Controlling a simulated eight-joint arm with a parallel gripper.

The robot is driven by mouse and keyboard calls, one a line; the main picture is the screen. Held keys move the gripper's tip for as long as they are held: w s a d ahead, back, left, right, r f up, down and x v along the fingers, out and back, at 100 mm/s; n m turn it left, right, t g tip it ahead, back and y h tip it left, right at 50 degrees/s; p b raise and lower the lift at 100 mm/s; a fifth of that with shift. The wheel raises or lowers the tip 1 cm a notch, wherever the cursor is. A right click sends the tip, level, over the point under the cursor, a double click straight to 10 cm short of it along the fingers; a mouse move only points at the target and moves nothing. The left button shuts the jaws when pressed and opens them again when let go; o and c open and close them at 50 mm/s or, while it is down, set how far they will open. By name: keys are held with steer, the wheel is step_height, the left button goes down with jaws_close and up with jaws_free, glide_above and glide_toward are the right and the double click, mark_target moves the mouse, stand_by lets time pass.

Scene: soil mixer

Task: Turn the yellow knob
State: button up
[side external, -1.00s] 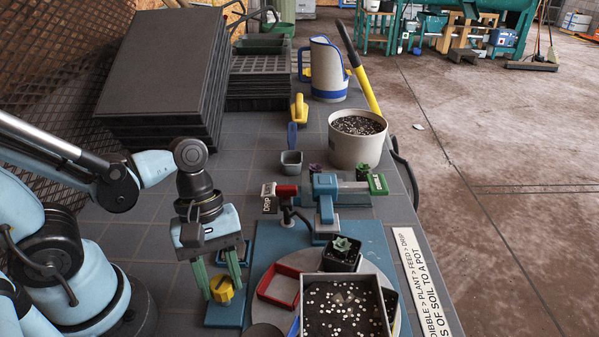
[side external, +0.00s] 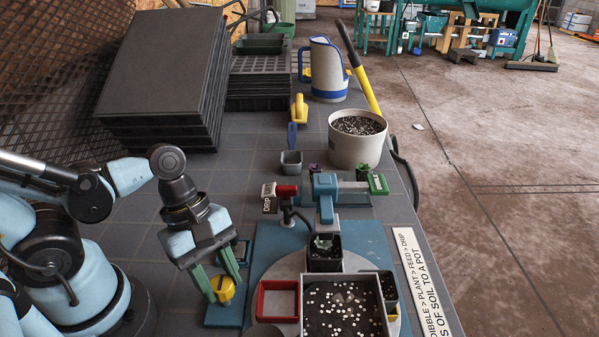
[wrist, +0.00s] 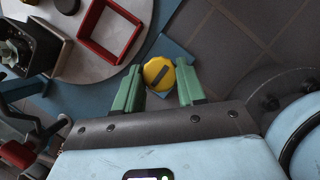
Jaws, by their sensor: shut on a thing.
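The yellow knob (side external: 223,291) sits on a small blue base at the front left of the bench. It has a dark bar mark on its top in the wrist view (wrist: 158,73). My gripper (side external: 224,288) points down over it with its two green fingers on either side, shut on the knob. The wrist view shows the knob between the fingers. My gripper leans, with its wrist to the upper left of the knob. A round grey turntable (side external: 262,279) beside the knob carries a red square frame (side external: 260,301), small dark plant pots (side external: 325,264) and a square soil tray (side external: 384,300).
A blue press-like fixture (side external: 326,190) with a red-ended bar and a green tag stands behind the turntable. A soil-filled pot (side external: 355,150), a jug (side external: 327,75) and stacked black trays (side external: 165,80) are farther back. Bare bench lies left of the fixture.

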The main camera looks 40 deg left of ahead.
steer(key=o, duration=1.1)
steer(key=shift+c, duration=0.2)
steer(key=shift+r, duration=0.15)
steer(key=v, duration=1.1)
steer(key=shift+a+r, duration=0.15)
steer(key=shift+r, duration=0.25)
steer(key=w+a+f+m+t+y, duration=0.1)
steer(key=w+a+m+t+y, duration=0.1)
steer(key=w+m, duration=0.4)
steer(key=w+a+f+m+t+y, duration=0.1)
steer(key=w+m+t, duration=0.4)
steer(key=m, duration=0.7)
steer(key=shift+w+a+y, duration=0.55)
steer(key=shift+a+y, duration=0.25)
